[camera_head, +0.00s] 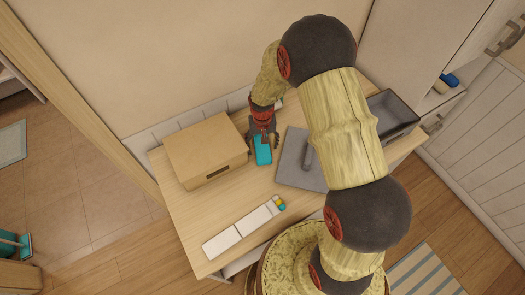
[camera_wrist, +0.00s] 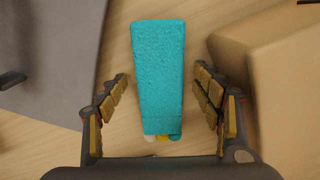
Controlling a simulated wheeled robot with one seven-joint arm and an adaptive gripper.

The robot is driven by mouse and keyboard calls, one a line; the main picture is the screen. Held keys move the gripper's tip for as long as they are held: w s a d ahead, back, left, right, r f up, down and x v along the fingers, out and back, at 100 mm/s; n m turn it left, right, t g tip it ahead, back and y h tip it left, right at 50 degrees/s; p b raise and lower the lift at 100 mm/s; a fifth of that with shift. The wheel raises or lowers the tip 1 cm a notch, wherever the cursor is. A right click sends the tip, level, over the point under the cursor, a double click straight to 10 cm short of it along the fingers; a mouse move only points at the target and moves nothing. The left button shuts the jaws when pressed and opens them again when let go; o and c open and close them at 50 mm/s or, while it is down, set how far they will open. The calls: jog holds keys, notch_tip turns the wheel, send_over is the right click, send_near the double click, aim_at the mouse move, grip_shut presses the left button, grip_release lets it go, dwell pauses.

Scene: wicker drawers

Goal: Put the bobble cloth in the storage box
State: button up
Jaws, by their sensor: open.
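A teal folded cloth (camera_head: 263,150) lies on the wooden table beside the tan box. In the wrist view the cloth (camera_wrist: 158,75) is long and narrow, with small white, yellow and teal bobbles at its near end. My gripper (camera_head: 262,141) is over the cloth. In the wrist view its open fingers (camera_wrist: 161,88) stand on either side of the cloth, apart from it. A dark grey open box (camera_head: 396,112) stands at the table's right, partly hidden by my arm. A flat grey lid (camera_head: 293,170) with a handle lies left of it.
A tan box (camera_head: 205,148) with a handle slot stands left of the cloth. A long white item (camera_head: 238,231) with coloured ends lies near the table's front. The left front of the table (camera_head: 195,215) is clear. A cabinet rises at the right.

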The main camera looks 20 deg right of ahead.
jog(key=shift+r, duration=0.1)
jog(key=shift+c, duration=0.4)
jog(key=c, duration=1.3)
jog(key=shift+r, duration=0.1)
